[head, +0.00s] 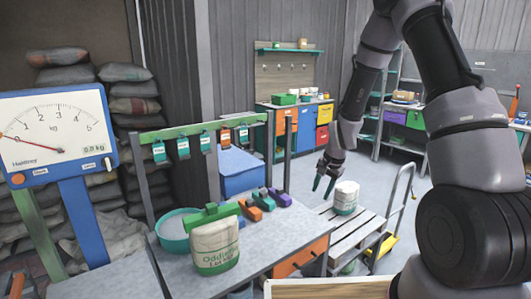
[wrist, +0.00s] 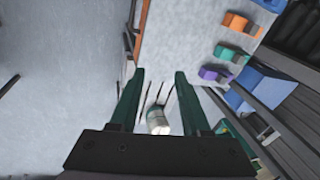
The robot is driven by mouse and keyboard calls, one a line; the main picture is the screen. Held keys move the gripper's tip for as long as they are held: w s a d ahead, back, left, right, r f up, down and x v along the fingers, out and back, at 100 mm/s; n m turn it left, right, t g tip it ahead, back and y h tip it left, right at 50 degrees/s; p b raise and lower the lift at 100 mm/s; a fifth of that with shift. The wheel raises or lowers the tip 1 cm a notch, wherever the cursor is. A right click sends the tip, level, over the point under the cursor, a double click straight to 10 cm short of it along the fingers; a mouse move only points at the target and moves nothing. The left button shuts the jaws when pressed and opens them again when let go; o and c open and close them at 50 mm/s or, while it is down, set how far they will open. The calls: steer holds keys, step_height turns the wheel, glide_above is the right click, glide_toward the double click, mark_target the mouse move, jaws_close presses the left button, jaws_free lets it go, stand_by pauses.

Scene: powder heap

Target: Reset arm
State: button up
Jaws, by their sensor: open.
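My arm reaches from the right of the head view. My gripper (head: 325,183) hangs with its dark green fingers apart and nothing between them. In the wrist view my gripper (wrist: 160,80) also shows open, its two fingers spread wide. A white tub (head: 345,197) with a green band stands upright on the wooden pallet (head: 358,226), just right of the fingertips in the head view. In the wrist view the tub (wrist: 158,121) shows beyond the gap between the fingers; I see no contact.
The workbench (head: 275,240) holds a bag with a green clip (head: 215,240), a teal bowl (head: 178,235) and coloured clips (head: 262,199). A dial scale (head: 55,135) stands left. A yellow-based cart (head: 382,246) is beside the pallet. Floor behind is clear.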

steer(key=s+d+r+n+t, duration=0.1)
steer(key=s+r, duration=0.3)
steer(key=r, duration=0.8)
steer(key=s+d+r+n+t, duration=0.15)
steer(key=s+r, duration=0.25)
steer(key=r, duration=0.8)
steer(key=s+d+r+n+t, duration=0.1)
steer(key=s+r, duration=0.5)
steer(key=s, duration=0.3)
steer(key=s+d+r+n, duration=0.1)
steer(key=s+r, duration=0.5)
steer(key=s, duration=0.3)
steer(key=shift+t, duration=0.35)
